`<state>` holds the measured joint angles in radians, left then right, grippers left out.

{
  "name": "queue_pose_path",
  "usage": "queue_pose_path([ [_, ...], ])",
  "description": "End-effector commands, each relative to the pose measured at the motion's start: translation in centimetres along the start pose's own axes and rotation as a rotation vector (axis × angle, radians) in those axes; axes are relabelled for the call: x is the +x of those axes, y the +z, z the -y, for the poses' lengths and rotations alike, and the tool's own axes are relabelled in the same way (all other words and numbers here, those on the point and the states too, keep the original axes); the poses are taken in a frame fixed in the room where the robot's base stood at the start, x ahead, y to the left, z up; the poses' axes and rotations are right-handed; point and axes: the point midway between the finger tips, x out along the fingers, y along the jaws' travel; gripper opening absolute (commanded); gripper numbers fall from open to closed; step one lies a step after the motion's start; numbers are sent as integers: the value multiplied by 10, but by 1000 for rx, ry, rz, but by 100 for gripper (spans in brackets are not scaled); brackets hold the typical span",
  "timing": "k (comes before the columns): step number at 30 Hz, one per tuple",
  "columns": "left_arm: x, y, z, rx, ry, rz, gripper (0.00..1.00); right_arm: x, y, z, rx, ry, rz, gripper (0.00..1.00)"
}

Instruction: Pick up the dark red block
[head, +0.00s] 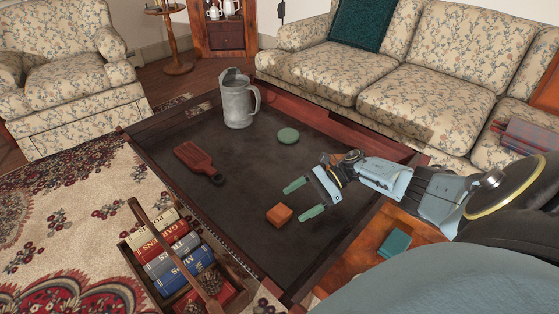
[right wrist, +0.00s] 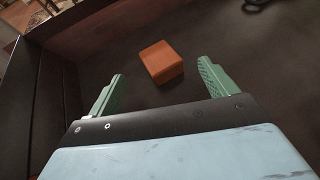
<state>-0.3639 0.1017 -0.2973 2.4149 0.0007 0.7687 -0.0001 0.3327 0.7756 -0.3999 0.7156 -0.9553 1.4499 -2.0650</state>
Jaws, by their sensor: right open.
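The only block I see is orange-brown rather than dark red. This block (head: 280,214) lies on the dark top of the coffee table (head: 235,195), near its front right part. My right gripper (head: 298,200) is open and empty, with its green fingers pointing left, close to the block. In the right wrist view the block (right wrist: 161,62) shows ahead, between the lines of the two open fingers and apart from both. My left gripper is not in view.
A metal pitcher (head: 237,103), a green disc (head: 288,136) and a reddish-brown paddle-shaped board (head: 196,160) are on the table, farther off. The table has a raised wooden rim. A wooden carrier of books (head: 172,248) stands at the front left. A floral sofa (head: 420,85) is behind.

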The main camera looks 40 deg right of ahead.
Motion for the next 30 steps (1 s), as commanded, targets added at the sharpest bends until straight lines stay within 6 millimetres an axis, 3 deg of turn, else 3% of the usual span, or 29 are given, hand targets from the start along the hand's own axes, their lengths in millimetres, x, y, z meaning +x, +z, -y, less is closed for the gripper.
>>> queue_pose_path([
  [5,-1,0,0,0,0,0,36,10,-2,0,1,0,1,85],
  [14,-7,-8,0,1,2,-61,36,52,-6,-2,0,1,3,85],
  [21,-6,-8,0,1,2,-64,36,55,-6,-1,1,0,0,85],
  [30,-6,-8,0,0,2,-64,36,55,-6,-1,1,0,0,48],
])
